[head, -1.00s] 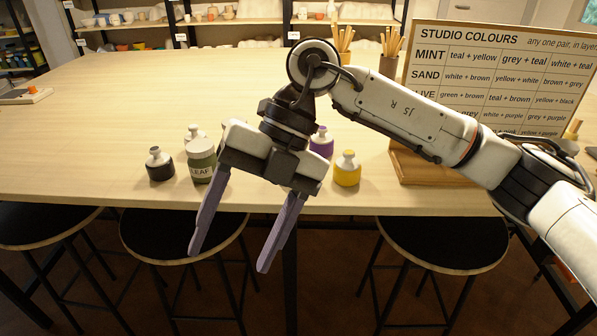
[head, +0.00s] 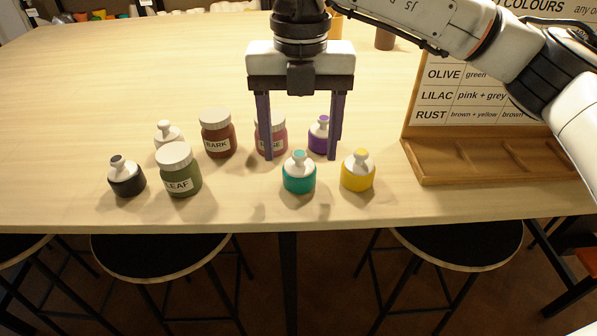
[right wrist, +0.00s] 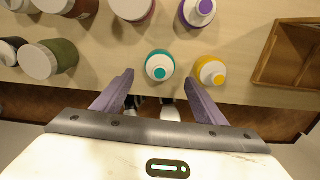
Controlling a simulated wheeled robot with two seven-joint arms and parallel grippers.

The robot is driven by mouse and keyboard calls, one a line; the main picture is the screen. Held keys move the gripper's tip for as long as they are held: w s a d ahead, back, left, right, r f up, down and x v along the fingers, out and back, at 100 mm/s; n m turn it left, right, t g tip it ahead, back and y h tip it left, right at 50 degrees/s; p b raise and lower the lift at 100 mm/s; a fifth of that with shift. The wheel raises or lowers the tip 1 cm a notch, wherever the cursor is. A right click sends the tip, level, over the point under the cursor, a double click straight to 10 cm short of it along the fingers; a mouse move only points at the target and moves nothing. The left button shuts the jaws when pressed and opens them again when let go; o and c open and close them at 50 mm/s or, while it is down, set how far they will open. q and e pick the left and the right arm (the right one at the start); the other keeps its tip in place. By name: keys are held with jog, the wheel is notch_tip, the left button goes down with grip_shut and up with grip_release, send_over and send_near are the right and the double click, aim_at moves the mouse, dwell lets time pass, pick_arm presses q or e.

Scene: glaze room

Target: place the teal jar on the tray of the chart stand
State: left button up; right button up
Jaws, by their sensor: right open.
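The teal jar (head: 299,177) stands upright near the table's front edge, with a white shoulder and teal-topped knob; it also shows in the right wrist view (right wrist: 160,66). My right gripper (head: 301,157) is open and empty, fingers pointing down, in the head view just behind and above the teal jar. In the right wrist view the teal jar lies ahead of and between the two fingertips, apart from them. The chart stand's wooden tray (head: 480,165) is at the right, its compartments empty where visible; its corner shows in the right wrist view (right wrist: 262,75). My left gripper is not in view.
A yellow jar (head: 358,172) stands close right of the teal one, a purple jar (head: 318,138) behind. Pink (head: 268,140), brown (head: 216,138), green (head: 179,172), white (head: 167,134) and black (head: 126,178) containers stand left. Stools line the front edge.

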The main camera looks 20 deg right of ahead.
aim_at(300, 155)
jog(key=f, duration=0.5)
jog(key=shift+w+f+p, duration=0.25)
jog(key=shift+f+p, duration=0.05)
jog(key=shift+f, duration=0.05)
jog(key=c, duration=1.3)
jog(key=shift+r, duration=0.15)
jog(key=shift+c, duration=0.6)
